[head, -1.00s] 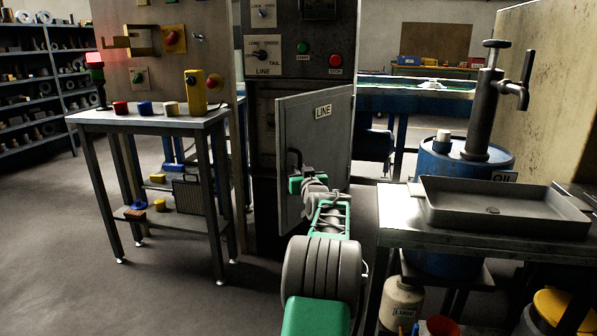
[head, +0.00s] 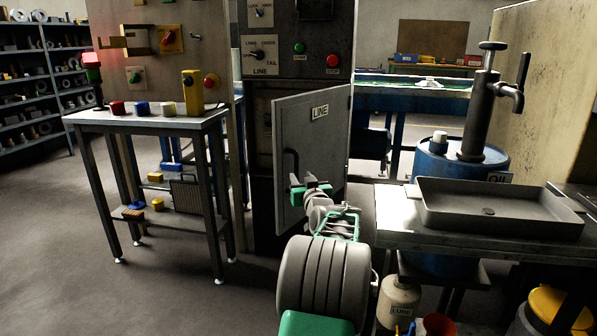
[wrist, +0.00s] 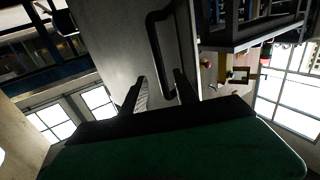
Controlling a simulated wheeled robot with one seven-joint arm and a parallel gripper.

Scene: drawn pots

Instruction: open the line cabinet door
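The grey line cabinet door (head: 325,135), labelled LINE, stands partly open in the head view, swung out from the dark cabinet (head: 262,205). Its dark bar handle (head: 290,163) is near the left edge of the door. My gripper (head: 308,184) is just below the handle, in front of the door. In the wrist view the handle (wrist: 156,38) rises beyond the fingertips, with its lower end near the right finger. My gripper (wrist: 158,82) is open there, with door surface (wrist: 115,45) showing behind it and nothing held. Whether a finger touches the handle is unclear.
A small table (head: 150,122) with coloured blocks stands left of the cabinet. A bench (head: 395,230) with a grey tray (head: 500,222) is close on the right, beside a blue oil drum (head: 430,165). Floor (head: 60,250) at the left front is clear.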

